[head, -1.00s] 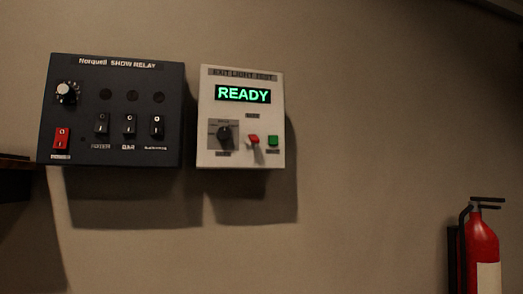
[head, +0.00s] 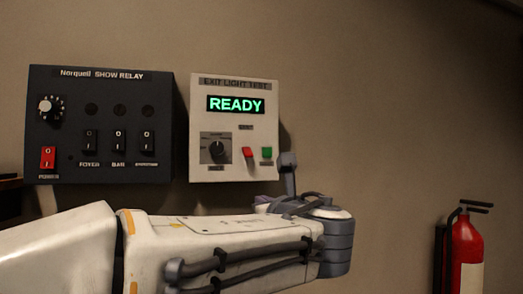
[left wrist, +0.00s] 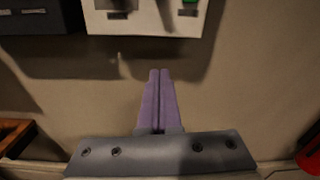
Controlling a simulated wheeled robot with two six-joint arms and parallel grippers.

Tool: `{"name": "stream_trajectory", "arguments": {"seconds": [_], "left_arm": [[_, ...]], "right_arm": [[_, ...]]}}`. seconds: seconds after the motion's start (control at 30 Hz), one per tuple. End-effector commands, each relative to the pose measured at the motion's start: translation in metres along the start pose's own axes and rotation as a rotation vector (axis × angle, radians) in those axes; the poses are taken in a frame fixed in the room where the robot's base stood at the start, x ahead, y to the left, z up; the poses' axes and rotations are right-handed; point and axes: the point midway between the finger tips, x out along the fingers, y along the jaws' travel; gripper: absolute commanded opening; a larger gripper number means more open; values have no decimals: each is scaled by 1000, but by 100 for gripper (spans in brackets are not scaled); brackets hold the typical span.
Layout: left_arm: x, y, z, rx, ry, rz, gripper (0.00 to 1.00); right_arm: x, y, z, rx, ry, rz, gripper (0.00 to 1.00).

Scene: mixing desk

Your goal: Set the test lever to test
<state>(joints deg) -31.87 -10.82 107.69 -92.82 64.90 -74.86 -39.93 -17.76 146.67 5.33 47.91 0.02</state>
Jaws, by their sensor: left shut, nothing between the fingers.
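The white exit light test box (head: 203,129) is on the wall, its display (head: 236,104) reading READY in green. My left gripper's purple fingers (left wrist: 160,72) are shut and empty, just below the box's bottom edge in the left wrist view, apart from the lever. In the head view the gripper is mostly hidden behind my wrist. My right gripper is not in view.
A dark show relay box (head: 74,165) with switches and a knob hangs left of the test box. A red fire extinguisher (head: 466,250) is at the lower right. The wall right of the test box is bare. A brown wooden edge (left wrist: 18,138) shows at left.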

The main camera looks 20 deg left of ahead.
Motion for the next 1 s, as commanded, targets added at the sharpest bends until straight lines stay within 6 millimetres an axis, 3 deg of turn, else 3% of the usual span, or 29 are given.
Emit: {"name": "stream_trajectory", "arguments": {"seconds": [0.03, 0.1, 0.2, 0.63, 1.0], "left_arm": [[2, -2, 24, 47, -59, 3, 0], [2, -4, 44, 98, -118, 6, 0], [1, -4, 57, 133, -158, 10, 0], [8, -4, 60, 138, -162, 14, 0], [71, -4, 72, 140, -160, 15, 0]], "right_arm": [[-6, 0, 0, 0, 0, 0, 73], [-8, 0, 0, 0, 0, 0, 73], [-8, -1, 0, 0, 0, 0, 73], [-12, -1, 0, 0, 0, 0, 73], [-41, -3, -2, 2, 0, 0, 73]]}}
